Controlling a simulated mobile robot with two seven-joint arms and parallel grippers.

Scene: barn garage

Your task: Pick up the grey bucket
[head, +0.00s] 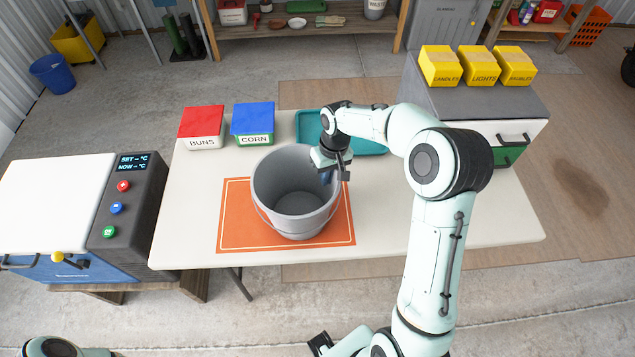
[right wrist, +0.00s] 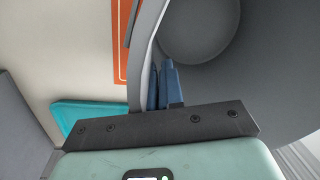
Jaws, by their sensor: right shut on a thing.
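The grey bucket (head: 296,215) is upright over the orange mat (head: 232,232) on the white table. I cannot tell whether its base touches the mat. My right gripper (head: 328,172) is at the bucket's right far rim, pointing down, and is shut on it. In the right wrist view, the blue finger pads (right wrist: 165,85) are close together at the bucket's wall, and the inside of the bucket (right wrist: 200,28) looks empty.
A red BUNS box (head: 202,127), a blue CORN box (head: 253,124) and a teal tray (head: 370,146) stand behind the bucket. A white oven-like appliance (head: 55,205) is at the left. A grey-topped cabinet (head: 480,102) with yellow boxes is at the right. The table's front right is clear.

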